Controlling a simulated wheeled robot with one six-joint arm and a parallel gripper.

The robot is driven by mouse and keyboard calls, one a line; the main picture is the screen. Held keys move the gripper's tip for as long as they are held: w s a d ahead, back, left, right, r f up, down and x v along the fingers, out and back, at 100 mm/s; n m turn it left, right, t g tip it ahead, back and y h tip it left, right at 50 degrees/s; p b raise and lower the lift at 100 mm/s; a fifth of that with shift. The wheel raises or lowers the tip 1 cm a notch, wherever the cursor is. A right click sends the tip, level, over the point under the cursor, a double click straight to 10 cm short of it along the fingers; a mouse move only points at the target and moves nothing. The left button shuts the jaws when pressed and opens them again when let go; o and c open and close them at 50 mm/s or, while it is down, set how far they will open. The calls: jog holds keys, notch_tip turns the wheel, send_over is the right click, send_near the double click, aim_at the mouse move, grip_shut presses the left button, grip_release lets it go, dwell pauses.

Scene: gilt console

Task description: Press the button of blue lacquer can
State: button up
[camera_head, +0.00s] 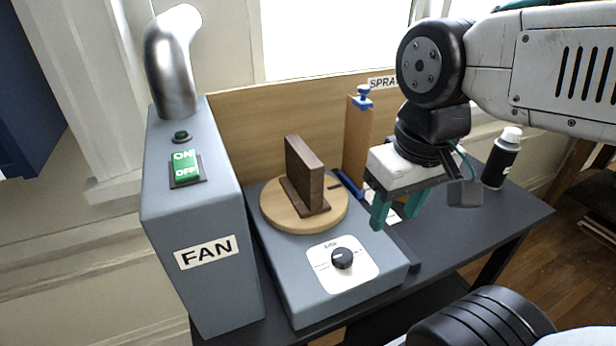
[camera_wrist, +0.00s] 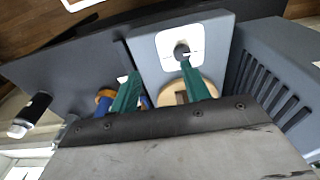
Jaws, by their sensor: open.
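My gripper (camera_head: 395,215) has teal fingers pointing down, open with nothing between them. It hangs over the right part of the console, in front of the wooden post. In the wrist view my gripper (camera_wrist: 160,69) shows its two fingers apart. I cannot clearly make out a blue lacquer can. A blue fitting (camera_head: 362,97) tops the wooden post (camera_head: 357,140), with more blue at its foot. A blue and orange-tan piece (camera_wrist: 104,98) shows beside the left finger in the wrist view; I cannot tell what it is. My gripper hides part of the area under the "SPRAY" sign.
A dark can with a white cap (camera_head: 502,158) stands at the table's right. A round wooden turntable (camera_head: 275,215) carries a brown wooden block (camera_head: 305,175), with a black knob (camera_head: 343,259) in front. A tall grey fan box (camera_head: 205,285) stands left. The table's right part (camera_head: 480,225) has free room.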

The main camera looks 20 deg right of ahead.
jog(key=shift+c, duration=0.4)
grip_shut()
jog(key=w+d+r+m, duration=0.4)
jog(key=w+d+m, duration=0.2)
jog(key=d, duration=0.3)
jog(key=w+d+r+m+g, duration=0.1)
jog(key=w+d+r+m, duration=0.2)
jog(key=w+d+m, duration=0.3)
jog(key=w+d+r+m, duration=0.4)
jog(key=w+d+m, duration=0.2)
jog(key=w+d, duration=0.5)
jog(key=shift+w+d+r, duration=0.15)
jog(key=shift+d+r, duration=0.15)
jog(key=shift+d, duration=0.2)
